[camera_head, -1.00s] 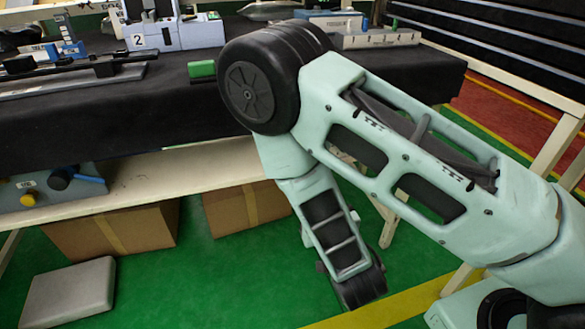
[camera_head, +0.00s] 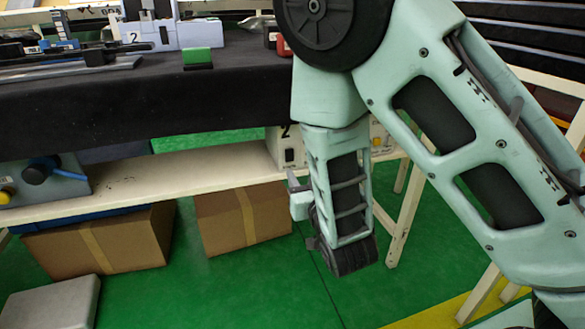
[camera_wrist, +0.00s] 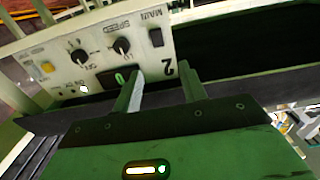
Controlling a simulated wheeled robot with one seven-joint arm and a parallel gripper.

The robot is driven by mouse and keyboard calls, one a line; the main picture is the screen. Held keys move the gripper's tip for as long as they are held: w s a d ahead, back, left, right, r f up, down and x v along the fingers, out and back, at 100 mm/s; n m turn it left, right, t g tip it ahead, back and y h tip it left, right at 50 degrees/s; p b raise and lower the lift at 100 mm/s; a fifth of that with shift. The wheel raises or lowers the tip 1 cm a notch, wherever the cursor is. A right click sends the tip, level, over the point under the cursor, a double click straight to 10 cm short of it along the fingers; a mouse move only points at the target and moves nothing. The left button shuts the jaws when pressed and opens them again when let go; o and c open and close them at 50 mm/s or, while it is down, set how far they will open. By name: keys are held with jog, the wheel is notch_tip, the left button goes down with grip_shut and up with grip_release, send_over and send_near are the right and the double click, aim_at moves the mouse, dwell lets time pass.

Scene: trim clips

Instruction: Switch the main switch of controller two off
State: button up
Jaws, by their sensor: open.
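Controller two is a cream panel in the wrist view (camera_wrist: 85,55), seen upside down, with a "2" mark and knobs. Its black main switch (camera_wrist: 156,38) sits by the MAIN label; which way it is set I cannot tell. My gripper (camera_wrist: 161,82) is open and empty, with its fingers pointing at the panel and apart from the switch in the picture. In the head view, controller two (camera_head: 274,143) stands on the shelf under the table, partly hidden by my arm, with its main switch (camera_head: 289,155) visible. My gripper (camera_head: 296,190) is partly hidden there.
The cream shelf (camera_head: 170,180) runs under the black-covered table (camera_head: 120,110). A grey-blue box with a black knob (camera_head: 38,170) stands at its left. Cardboard boxes (camera_head: 110,245) (camera_head: 220,220) lie on the green floor below. A white table leg (camera_head: 405,215) stands right of my gripper.

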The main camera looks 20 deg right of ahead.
aim_at(290, 150)
jog(key=b, duration=0.3)
jog(key=shift+w+f, duration=0.25)
jog(key=shift+w, duration=0.15)
jog(key=b, duration=0.4)
jog(key=shift+w+d+b, duration=0.15)
jog(key=shift+w+b, duration=0.1)
jog(key=shift+b, duration=0.15)
jog(key=w, duration=0.5)
jog(key=w+b, duration=0.1)
jog(key=w, duration=0.2)
jog(key=shift+w+r, duration=0.3)
jog(key=shift+w, duration=0.05)
